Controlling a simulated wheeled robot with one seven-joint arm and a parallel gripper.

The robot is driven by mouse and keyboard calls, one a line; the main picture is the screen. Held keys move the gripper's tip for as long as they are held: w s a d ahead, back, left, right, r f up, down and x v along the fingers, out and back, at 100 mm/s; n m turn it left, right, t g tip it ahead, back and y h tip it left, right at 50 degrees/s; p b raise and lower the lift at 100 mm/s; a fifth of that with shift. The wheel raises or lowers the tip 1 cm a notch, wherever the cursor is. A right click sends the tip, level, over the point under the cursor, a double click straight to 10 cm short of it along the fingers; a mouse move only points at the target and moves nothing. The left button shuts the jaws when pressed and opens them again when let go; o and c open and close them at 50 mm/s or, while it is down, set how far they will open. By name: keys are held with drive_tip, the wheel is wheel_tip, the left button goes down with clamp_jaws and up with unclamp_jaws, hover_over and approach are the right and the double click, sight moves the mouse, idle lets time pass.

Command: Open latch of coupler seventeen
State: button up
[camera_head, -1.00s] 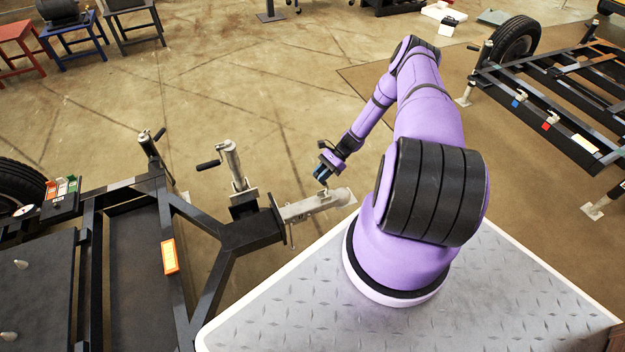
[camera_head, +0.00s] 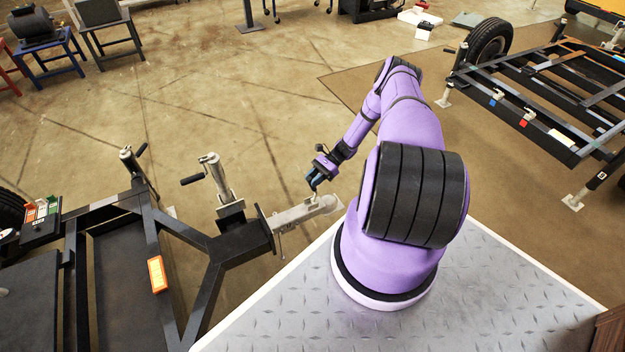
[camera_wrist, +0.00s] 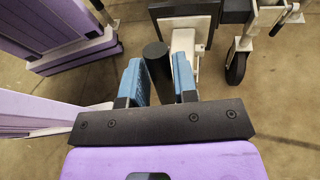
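Coupler seventeen is a pale grey metal coupler (camera_head: 292,214) at the front end of a black trailer drawbar. Its number cannot be read here. My gripper (camera_head: 313,180) is just above the coupler and tilted down towards it. In the wrist view, the two blue fingers of my gripper (camera_wrist: 160,82) stand partly apart, one on each side of a dark cylindrical handle (camera_wrist: 157,65). The handle appears to fill the space between the fingertips. It seems to belong to the coupler's latch, but its lower end is hidden.
The trailer's grey jack post (camera_head: 217,175) with a crank stands just left of the coupler. The black trailer frame (camera_head: 158,222) fills the left. A second trailer (camera_head: 560,95) stands at the right. Open floor (camera_head: 220,95) lies beyond the coupler.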

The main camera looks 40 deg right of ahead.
drive_tip(key=o, duration=0.3)
drive_tip(key=v, duration=1.1)
idle(0.4)
